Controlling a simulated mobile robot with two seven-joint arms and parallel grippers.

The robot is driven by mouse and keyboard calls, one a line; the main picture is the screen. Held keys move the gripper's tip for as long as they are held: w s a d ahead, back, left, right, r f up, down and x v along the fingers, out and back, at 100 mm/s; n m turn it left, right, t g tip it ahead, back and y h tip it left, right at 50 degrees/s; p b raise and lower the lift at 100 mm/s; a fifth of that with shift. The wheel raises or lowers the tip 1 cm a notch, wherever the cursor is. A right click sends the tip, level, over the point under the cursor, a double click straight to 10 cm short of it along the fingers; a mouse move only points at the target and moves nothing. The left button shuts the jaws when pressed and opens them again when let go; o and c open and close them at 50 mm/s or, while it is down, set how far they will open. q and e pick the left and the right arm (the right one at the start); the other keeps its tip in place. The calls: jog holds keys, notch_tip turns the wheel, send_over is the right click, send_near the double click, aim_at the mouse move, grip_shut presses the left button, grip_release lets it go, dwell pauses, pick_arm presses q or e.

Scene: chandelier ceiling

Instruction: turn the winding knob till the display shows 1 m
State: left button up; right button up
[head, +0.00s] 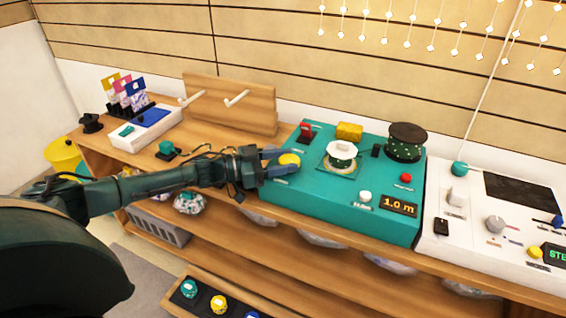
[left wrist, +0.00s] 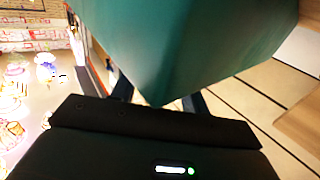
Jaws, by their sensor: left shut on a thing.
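The teal winding machine (head: 310,198) stands on the wooden bench. Its display (head: 399,206) reads 1.0 m in lit digits. The yellow winding knob (head: 290,159) is at the machine's left end. My left gripper (head: 286,162) is shut on this knob, with its fingers on either side of it. In the left wrist view the machine's teal body (left wrist: 190,40) fills the upper middle and hides the knob and most of the fingers. A green-and-white spool (head: 342,151) sits on the machine top. My right gripper is in neither view.
A dark reel (head: 406,142), a red button (head: 406,178) and a white knob (head: 365,196) are on the machine. A white console (head: 480,245) stands close on the right. A wooden peg board (head: 230,105) stands behind my left arm.

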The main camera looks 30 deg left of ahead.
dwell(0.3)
pick_arm(q)
jog(key=o, duration=1)
jog(key=p+v, duration=0.1)
jog(key=v, duration=1.2)
jog(key=shift+a, duration=0.1)
